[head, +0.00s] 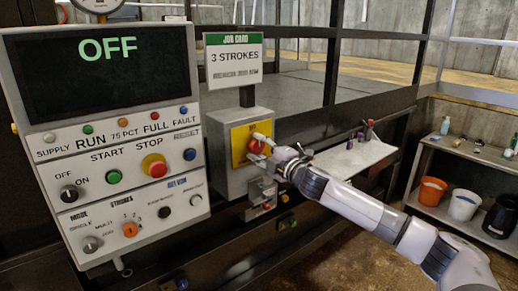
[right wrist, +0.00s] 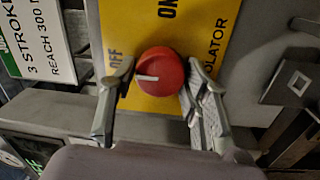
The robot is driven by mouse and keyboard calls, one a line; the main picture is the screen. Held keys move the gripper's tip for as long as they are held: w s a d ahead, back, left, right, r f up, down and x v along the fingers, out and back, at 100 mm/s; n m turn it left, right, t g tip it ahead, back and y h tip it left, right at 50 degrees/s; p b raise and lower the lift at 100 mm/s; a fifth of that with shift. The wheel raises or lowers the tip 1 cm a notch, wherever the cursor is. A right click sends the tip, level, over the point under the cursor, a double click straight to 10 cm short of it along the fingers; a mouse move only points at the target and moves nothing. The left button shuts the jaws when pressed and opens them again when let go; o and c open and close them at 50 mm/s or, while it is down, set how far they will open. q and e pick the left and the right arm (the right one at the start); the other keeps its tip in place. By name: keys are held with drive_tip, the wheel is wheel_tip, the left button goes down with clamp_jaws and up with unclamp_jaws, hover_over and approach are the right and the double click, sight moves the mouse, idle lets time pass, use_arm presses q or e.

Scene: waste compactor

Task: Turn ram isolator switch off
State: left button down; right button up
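The ram isolator switch is a round red knob (right wrist: 160,76) on a yellow plate (right wrist: 200,28) with OFF and ON lettering. In the right wrist view its white mark points left, toward the side with the OFF lettering. The knob also shows in the head view (head: 255,147), on a grey box below the job card. My right gripper (right wrist: 158,82) has one finger on each side of the knob. The fingers are spread slightly wider than it, and a clear grip does not show; exact contact is hard to tell. My left gripper is not in view.
A control panel (head: 133,185) with buttons, knobs and a screen (head: 100,68) reading OFF stands at left. The job card (head: 233,60) is above the switch box. A shelf (head: 470,160) with buckets stands at right. A light tray (head: 345,160) lies behind my right arm.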

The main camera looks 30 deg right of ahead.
drive_tip(key=o, duration=0.3)
drive_tip(key=shift+s+f, duration=0.1)
drive_tip(key=shift+s, duration=0.05)
drive_tip(key=shift+s+d+f, duration=0.1)
drive_tip(key=shift+s+d, duration=0.05)
drive_tip(key=shift+s, duration=1.8)
drive_tip(key=shift+s+d+f, duration=0.1)
drive_tip(key=shift+s+d, duration=0.05)
drive_tip(key=shift+s, duration=1.75)
drive_tip(key=shift+s+d+f, duration=0.1)
drive_tip(key=shift+s+d, duration=0.05)
drive_tip(key=shift+s, duration=1.8)
